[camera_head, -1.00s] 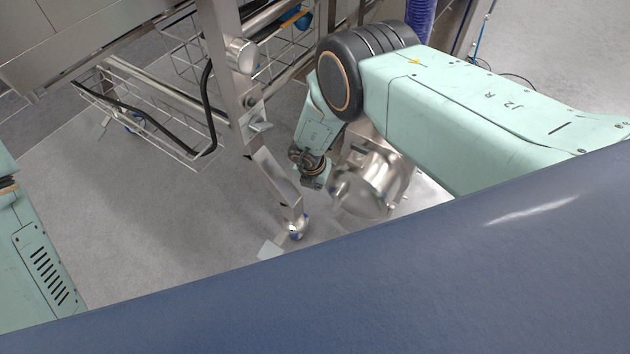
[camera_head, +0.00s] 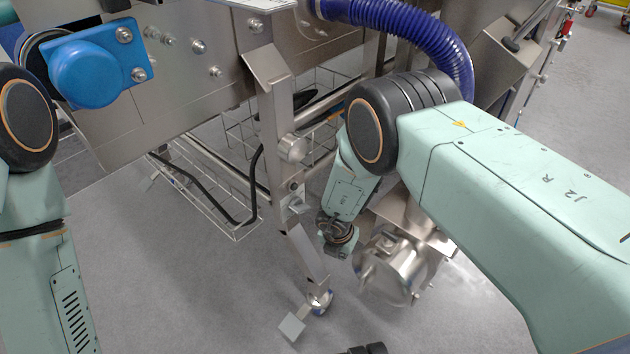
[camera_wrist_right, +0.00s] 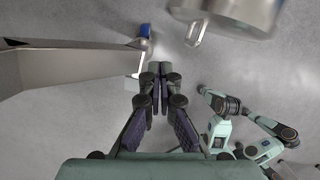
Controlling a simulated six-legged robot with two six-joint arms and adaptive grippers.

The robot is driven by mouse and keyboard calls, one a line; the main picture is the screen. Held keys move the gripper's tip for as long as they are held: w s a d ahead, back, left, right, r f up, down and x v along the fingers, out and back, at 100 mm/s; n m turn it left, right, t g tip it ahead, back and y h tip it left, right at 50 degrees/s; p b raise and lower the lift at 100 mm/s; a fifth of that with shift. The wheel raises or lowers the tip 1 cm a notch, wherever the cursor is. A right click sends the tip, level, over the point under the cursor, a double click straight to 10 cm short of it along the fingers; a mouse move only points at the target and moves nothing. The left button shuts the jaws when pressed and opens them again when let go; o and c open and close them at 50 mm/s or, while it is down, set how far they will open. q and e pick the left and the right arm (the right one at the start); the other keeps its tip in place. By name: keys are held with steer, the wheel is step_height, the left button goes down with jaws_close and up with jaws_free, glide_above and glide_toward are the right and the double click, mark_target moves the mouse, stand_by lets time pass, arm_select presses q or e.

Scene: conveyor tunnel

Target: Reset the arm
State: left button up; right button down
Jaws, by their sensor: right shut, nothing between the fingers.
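My right arm (camera_head: 520,190) comes in from the right in the head view, bends at its black elbow and reaches down beside the steel conveyor leg. My right gripper (camera_head: 342,250) is at its low end, small and partly hidden by the wrist. In the right wrist view the two fingers (camera_wrist_right: 160,71) are together with nothing between them, above bare floor near the conveyor foot. In the head view my left arm (camera_head: 40,235) stands at the left edge; its gripper is outside the picture.
The conveyor leg (camera_head: 305,245) and its foot (camera_head: 319,302) stand close to my right gripper. A steel cylindrical housing (camera_head: 400,265) is just right of it. A wire basket (camera_head: 205,200) and blue hose (camera_head: 450,45) are near. Floor at lower left is clear.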

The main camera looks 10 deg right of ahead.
steer(key=s+d+r+n+h+p, duration=0.15)
steer(key=s+d+n, duration=0.55)
steer(key=n, duration=0.7)
steer(key=s+d+n+h, duration=0.2)
steer(key=s+d+n, duration=0.45)
steer(key=n, duration=0.65)
steer(key=s+a+r+n+g+y+p, duration=0.1)
steer(key=s+a+r+n+y+p, duration=0.1)
steer(key=s+r+n, duration=0.3)
steer(key=s+a+r+n+g+y+p, duration=0.1)
steer(key=s+a+r+n+y+p, duration=0.1)
steer(key=s+r+n, duration=0.4)
steer(key=s+a+n+y, duration=0.1)
steer(key=s+a+n, duration=0.1)
steer(key=s+n, duration=0.3)
steer(key=shift+s+a+r, duration=0.25)
steer(key=shift+s+a, duration=0.05)
steer(key=shift+s, duration=1.9)
